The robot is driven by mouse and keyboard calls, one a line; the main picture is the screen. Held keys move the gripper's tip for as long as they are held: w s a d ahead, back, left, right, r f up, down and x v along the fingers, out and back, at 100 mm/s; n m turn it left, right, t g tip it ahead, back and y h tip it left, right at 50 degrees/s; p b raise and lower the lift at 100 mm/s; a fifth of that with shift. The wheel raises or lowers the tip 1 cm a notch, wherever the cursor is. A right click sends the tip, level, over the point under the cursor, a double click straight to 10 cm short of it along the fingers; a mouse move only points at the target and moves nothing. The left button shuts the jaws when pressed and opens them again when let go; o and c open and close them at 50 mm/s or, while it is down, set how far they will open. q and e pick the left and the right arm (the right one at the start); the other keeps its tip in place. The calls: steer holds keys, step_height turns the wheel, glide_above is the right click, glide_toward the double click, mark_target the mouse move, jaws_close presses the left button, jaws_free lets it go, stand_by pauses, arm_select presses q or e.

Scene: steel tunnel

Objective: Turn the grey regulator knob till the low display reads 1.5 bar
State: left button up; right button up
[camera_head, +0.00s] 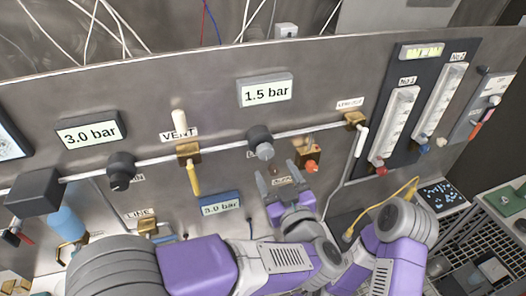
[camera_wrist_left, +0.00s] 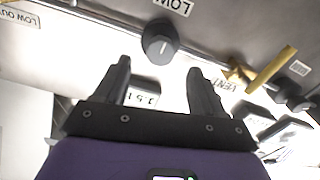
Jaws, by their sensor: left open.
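The grey regulator knob (camera_head: 263,145) sticks out from the panel on a dark base, below the low display (camera_head: 266,91), which reads 1.5 bar. In the left wrist view, seen upside down, the knob (camera_wrist_left: 160,41) has a pale mark on its face and a LOW label beside it. My left gripper (camera_head: 276,168) is open and empty, just below the knob in the head view. In the left wrist view, the knob is beyond the fingertips and apart from them. Part of the low display (camera_wrist_left: 146,97) shows between the fingers. My right gripper is not in view.
Left of the knob are the VENT valve with its yellow lever (camera_head: 193,177), a black knob (camera_head: 122,170) and a 3.0 bar display (camera_head: 91,133). An orange-red knob (camera_head: 312,166) sits close right of my left fingers. A blue-framed display (camera_head: 220,206) is lower left.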

mark_target(267, 155)
arm_select(q)
steer(key=x, duration=0.6)
steer(key=shift+w+p, duration=0.15)
steer(key=shift+p, duration=0.25)
steer(key=c, duration=1.1)
steer(key=shift+o, duration=0.2)
steer(key=shift+m+p, duration=0.4)
steer(key=shift+p, duration=0.35)
steer(key=o, duration=1.1)
steer(key=shift+c, duration=0.2)
